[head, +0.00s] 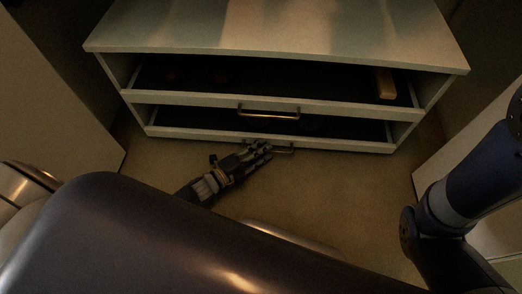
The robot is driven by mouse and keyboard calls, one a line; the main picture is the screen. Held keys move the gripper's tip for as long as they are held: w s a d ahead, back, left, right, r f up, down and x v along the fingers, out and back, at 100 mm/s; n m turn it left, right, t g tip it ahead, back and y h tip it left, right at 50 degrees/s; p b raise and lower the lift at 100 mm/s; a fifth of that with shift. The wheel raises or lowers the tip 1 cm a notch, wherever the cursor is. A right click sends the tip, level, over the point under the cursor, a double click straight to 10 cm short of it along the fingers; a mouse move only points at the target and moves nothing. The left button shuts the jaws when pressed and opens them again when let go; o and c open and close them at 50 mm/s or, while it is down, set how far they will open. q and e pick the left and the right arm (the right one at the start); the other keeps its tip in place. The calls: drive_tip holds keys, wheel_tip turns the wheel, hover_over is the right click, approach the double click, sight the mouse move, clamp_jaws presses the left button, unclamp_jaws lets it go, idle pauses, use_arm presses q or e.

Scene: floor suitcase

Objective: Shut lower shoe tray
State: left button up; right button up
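The lower shoe tray (345,146) is at the bottom of a pale cabinet, and a dark gap shows above its front. Its handle (284,150) is partly hidden by my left gripper (262,148), whose fingers lie at the tray front just left of the handle's visible end. I cannot tell whether the fingers touch the front or are open or shut. The upper tray (180,98) hangs above, also showing its dark inside, with a bar handle (268,113). My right gripper is not in view; only my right arm shows at the right edge.
The cabinet top (280,25) is bare. A small yellowish item (385,83) lies in the upper tray at the right. White panels stand at the left (60,100) and right (440,165). Brown floor (340,195) is clear in front of the cabinet.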

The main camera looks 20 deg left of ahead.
use_arm(q)
drive_tip(key=v, duration=1.1)
drive_tip(key=shift+s+a, duration=0.2)
drive_tip(key=shift+s, duration=0.15)
